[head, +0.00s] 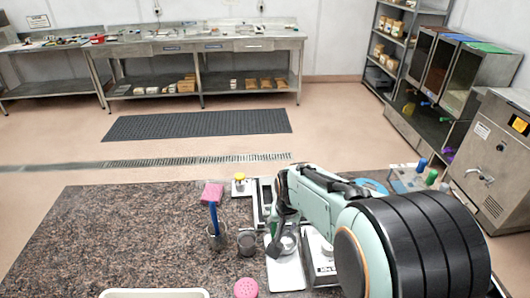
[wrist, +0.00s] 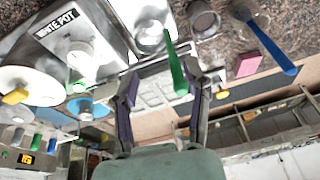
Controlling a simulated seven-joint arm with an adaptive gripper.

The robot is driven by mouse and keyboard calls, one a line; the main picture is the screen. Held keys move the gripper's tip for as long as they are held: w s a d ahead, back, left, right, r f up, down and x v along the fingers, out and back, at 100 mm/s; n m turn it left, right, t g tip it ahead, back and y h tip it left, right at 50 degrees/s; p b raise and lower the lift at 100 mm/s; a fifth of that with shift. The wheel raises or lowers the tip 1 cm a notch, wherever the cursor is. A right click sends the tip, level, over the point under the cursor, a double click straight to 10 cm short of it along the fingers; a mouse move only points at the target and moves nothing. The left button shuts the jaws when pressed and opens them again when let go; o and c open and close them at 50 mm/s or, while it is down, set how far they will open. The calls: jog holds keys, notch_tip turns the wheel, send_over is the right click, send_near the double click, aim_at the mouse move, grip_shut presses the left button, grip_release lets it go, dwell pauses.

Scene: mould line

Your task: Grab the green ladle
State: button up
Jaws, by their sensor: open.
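The green ladle (wrist: 176,66) shows in the wrist view as a long green handle rising from a metal pot (wrist: 150,36). Its bowl is hidden in or behind the pot. My gripper (wrist: 165,86) is open, and the handle's near end shows between its two fingers, closer to the right one. I see no finger closed on the handle, and the exact depth gap is hard to tell. In the head view, my gripper (head: 277,243) is low over the counter beside the metal pot (head: 289,243), and only a sliver of green shows there.
A blue-handled tool (head: 214,222) stands in a metal cup left of my gripper, with a dark cup (head: 247,243) between. The counter's left is clear.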

jog(key=t, duration=0.1)
send_over(273, 226)
jog(key=s, duration=0.2)
jog(key=shift+m, duration=0.3)
notch_tip(273, 226, down, 5)
jog(key=shift+w+r, duration=0.1)
jog(key=shift+r, duration=0.05)
jog(key=x, duration=0.6)
jog(key=shift+w+d+f, duration=0.15)
jog(key=shift+w+f, duration=0.05)
jog(key=shift+f, duration=0.2)
grip_shut()
